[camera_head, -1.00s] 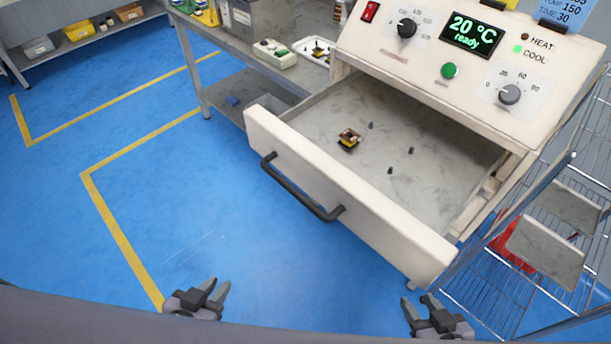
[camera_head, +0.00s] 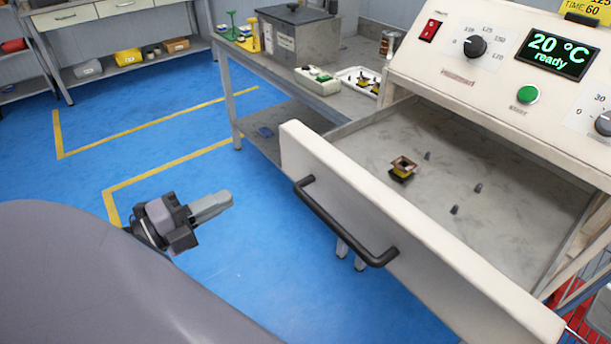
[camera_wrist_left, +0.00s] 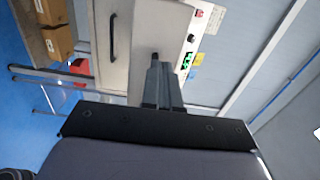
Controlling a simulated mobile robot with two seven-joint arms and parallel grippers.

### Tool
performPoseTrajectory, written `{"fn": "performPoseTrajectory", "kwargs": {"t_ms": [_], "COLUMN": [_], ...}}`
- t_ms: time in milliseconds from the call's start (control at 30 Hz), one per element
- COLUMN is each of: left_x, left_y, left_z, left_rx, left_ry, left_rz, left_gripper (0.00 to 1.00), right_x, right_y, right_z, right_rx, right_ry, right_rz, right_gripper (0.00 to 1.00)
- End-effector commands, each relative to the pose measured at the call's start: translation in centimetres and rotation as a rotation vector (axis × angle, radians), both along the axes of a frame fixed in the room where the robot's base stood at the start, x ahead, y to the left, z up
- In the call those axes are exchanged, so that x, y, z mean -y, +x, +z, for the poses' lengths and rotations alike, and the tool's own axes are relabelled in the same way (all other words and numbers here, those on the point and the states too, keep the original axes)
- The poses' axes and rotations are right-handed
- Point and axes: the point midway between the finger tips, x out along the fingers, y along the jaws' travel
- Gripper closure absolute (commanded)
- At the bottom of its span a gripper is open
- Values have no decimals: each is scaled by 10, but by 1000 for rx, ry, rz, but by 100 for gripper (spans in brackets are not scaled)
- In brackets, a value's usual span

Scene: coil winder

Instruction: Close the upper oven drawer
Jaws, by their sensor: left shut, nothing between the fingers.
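The upper oven drawer (camera_head: 420,237) is pulled out of the oven (camera_head: 480,80). It has a cream front with a dark bar handle (camera_head: 340,228). Inside lie a small brown and yellow coil part (camera_head: 403,168) and several small dark pegs (camera_head: 455,209). My left gripper (camera_head: 228,200) is shut and empty, to the left of the drawer front and apart from it. In the left wrist view its shut fingers (camera_wrist_left: 157,75) overlap the pale drawer, with the handle (camera_wrist_left: 113,38) to their left. My right gripper is not in view.
A grey workbench (camera_head: 260,60) with a metal box (camera_head: 292,38) and a white tray (camera_head: 350,76) stands left of the oven. A wire rack (camera_head: 585,300) is at lower right. Blue floor (camera_head: 230,260) is clear left of the drawer.

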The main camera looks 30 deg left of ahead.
Motion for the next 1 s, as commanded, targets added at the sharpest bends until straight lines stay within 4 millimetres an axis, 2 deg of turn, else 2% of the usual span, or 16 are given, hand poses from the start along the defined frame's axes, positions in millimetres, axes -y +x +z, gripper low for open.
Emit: {"fn": "performPoseTrajectory", "kwargs": {"t_ms": [233, 500, 1000], "left_x": [6, 19, 40], "left_y": [14, 51, 109], "left_z": [3, 3, 3], "left_rx": [11, 10, 10], "left_ry": [22, 20, 19], "left_rz": [-15, -12, -11], "left_gripper": [100, 100, 100], "right_x": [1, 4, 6], "right_y": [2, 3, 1], "right_z": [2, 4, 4], "right_rx": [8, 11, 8], "right_ry": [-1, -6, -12], "right_rz": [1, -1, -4], "right_gripper": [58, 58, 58]}}
